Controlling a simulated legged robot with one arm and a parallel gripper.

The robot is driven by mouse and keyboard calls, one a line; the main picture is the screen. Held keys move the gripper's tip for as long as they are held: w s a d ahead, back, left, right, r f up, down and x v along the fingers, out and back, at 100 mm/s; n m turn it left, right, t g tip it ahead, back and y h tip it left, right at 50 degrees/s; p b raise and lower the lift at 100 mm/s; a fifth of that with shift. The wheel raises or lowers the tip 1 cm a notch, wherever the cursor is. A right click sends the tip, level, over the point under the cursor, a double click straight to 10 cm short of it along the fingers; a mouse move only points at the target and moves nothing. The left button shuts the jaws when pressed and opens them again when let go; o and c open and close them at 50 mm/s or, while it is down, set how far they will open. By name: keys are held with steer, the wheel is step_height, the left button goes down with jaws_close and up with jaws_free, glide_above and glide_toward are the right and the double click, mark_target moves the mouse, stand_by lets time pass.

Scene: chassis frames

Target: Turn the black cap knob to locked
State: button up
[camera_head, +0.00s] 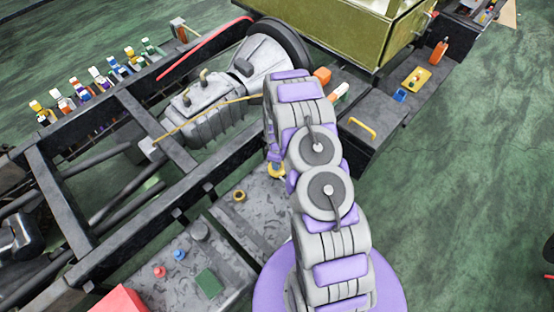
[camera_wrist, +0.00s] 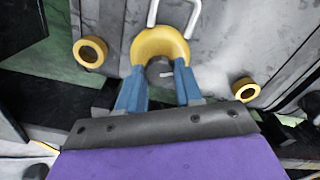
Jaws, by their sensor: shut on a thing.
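The black cap knob (camera_wrist: 157,69) shows in the wrist view as a dark round cap with a small pale mark on its right side. It sits inside a yellow collar (camera_wrist: 160,41) on a worn grey surface. My gripper (camera_wrist: 160,80) has its two blue fingers on either side of the cap, shut on it. The fingers cover part of the cap's sides and the lower part of the collar. In the head view my arm hides the gripper and the cap; part of a yellow collar (camera_head: 276,171) shows at the arm's left edge.
In the wrist view, yellow rings stand left (camera_wrist: 90,52) and right (camera_wrist: 246,89) of the collar, and a pale handle (camera_wrist: 174,12) lies beyond. In the head view, a grey motor (camera_head: 206,108) and dark chassis rails surround the arm. Green floor is open at right.

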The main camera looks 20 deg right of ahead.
steer(key=m+p, duration=0.1)
steer(key=m, duration=0.4)
steer(key=shift+w, duration=0.1)
steer(key=shift+m, duration=0.3)
stand_by(0.4)
steer(key=o, duration=1)
steer(key=shift+o, duration=0.2)
step_height(320, 180, up, 17)
steer(key=p, duration=0.2)
steer(key=shift+r, duration=0.15)
